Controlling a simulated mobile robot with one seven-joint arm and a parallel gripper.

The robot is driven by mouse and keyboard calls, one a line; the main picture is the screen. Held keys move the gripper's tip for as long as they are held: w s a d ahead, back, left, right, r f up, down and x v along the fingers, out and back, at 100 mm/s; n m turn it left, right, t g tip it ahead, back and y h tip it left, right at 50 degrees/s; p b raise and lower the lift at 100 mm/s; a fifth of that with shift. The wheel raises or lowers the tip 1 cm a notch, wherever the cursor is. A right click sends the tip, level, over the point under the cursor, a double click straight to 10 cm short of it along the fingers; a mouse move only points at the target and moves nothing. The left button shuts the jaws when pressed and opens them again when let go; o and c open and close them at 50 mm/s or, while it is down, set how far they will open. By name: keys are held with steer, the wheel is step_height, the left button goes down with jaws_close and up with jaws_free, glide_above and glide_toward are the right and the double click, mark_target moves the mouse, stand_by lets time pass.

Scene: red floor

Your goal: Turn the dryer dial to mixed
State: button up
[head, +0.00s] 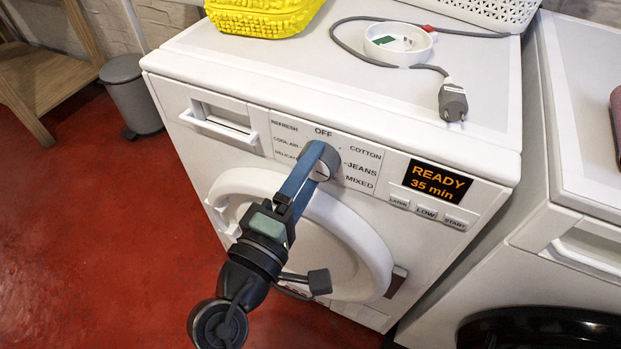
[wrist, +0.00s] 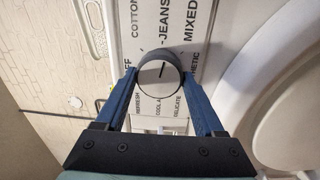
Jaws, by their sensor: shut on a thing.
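The dryer (head: 400,105) is white, with a round dial (head: 321,172) on its front panel. My gripper (head: 317,158) reaches up from the lower left, with its blue fingers at the dial. In the wrist view, the fingers are shut on the dial (wrist: 158,74), one on each side. The dial's face is light with a dark rim and a short dark line. That line lies roughly along the direction of JEANS, but which end points is unclear. The MIXED label (head: 359,183) is below JEANS in the head view and at the upper right in the wrist view (wrist: 189,20).
The display (head: 437,181) reads READY 35 min. The round door (head: 365,240) is below the dial, behind my arm. A yellow basket (head: 262,15) and a corded plug (head: 452,103) lie on top. Another machine (head: 590,190) stands at the right; a grey bin (head: 131,93) is left.

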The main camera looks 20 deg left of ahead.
steer(key=m+b, duration=0.2)
steer(key=m, duration=0.1)
steer(key=shift+f+m, duration=0.1)
steer(key=shift+m, duration=0.3)
steer(key=shift+m+b, duration=0.8)
steer(key=shift+m, duration=0.7)
steer(key=shift+h, duration=0.3)
steer(key=o, duration=1.4)
steer(key=shift+c, duration=0.2)
steer(key=shift+s, duration=0.1)
steer(key=s+a, duration=0.1)
steer(key=s, duration=1.1)
steer(key=shift+s, duration=0.4)
steer(key=shift+f, duration=0.15)
